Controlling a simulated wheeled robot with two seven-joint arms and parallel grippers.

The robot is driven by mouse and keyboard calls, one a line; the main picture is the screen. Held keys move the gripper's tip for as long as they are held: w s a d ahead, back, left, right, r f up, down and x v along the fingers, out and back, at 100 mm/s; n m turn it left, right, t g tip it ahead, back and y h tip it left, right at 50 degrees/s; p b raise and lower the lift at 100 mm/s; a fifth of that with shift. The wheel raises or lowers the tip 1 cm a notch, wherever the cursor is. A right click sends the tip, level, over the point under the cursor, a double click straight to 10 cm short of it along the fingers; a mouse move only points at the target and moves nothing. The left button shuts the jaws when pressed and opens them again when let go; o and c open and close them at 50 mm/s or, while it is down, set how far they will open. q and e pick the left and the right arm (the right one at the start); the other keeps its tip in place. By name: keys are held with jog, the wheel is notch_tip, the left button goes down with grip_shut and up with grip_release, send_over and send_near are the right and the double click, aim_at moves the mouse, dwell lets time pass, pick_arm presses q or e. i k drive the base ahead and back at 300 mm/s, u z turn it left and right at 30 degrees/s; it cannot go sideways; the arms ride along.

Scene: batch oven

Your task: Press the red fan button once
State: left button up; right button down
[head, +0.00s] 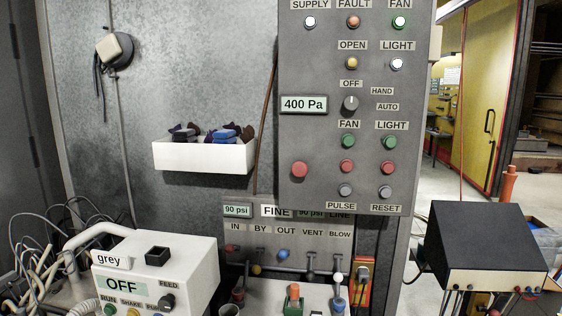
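The grey control panel (318,80) hangs upright at the centre right. Under its lower FAN label (348,124) is a green button (348,141), and just below that the red fan button (347,166). The LIGHT column to its right has its own green button (388,141) and red button (385,166). The FAN lamp (398,22) at the top right has a bright white centre and looks lit. Neither of my grippers is in the head view, and nothing covers the red fan button.
A larger red button (300,169) is left of the fan button; grey PULSE (345,191) and RESET (385,192) buttons sit below. A white bin (205,157) is on the wall. A white feeder box (160,272) and a black-topped box (488,240) stand lower down.

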aim_at(346, 165)
jog(key=u, duration=0.15)
jog(key=i, duration=1.3)
jog(key=z, duration=0.55)
